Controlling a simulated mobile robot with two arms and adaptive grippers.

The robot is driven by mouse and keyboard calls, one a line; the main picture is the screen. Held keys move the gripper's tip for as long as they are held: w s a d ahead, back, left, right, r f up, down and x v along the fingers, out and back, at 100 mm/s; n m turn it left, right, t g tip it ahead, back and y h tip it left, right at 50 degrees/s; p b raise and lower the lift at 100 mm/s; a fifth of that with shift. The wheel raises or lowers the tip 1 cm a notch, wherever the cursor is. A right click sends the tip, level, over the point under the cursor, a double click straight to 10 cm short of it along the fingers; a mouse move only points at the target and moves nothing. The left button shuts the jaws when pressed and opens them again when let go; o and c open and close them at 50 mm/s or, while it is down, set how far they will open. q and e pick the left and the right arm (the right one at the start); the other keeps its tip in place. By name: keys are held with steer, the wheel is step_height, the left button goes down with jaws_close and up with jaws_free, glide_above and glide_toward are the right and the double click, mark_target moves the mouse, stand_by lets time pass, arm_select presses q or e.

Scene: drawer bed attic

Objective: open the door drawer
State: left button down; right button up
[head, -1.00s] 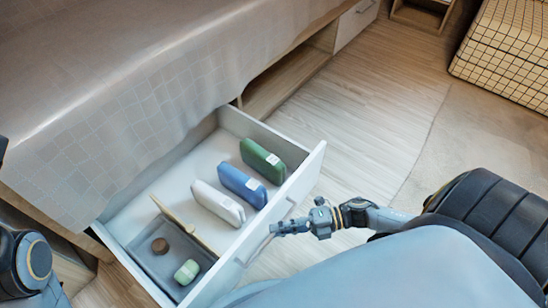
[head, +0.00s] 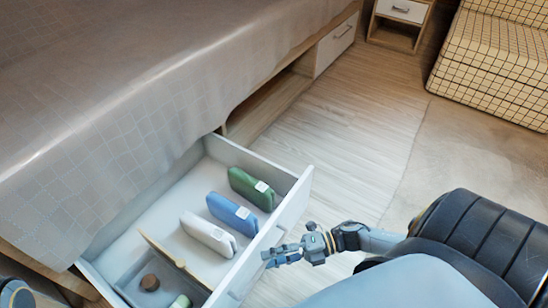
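The white drawer (head: 286,208) under the bed is pulled well out. Inside it stand a green case (head: 251,188), a blue case (head: 232,212) and a white case (head: 208,235). A grey tray (head: 125,275) with a round brown item (head: 150,282) and a pale green item (head: 181,301) lies at its near left. My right gripper (head: 272,257) is at the outer side of the drawer front, near the handle. I cannot tell whether its fingers are closed or touching. Part of my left arm shows at the lower left edge; its gripper is out of view.
The bed (head: 130,90) with a draped cover runs along the left. Beyond the drawer is an open bed compartment (head: 262,108) and a closed drawer (head: 335,45). A nightstand (head: 400,12) and a checked sofa (head: 495,55) stand at the back. The wooden floor (head: 345,130) between is clear.

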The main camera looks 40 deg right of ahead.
steer(key=v, duration=1.2)
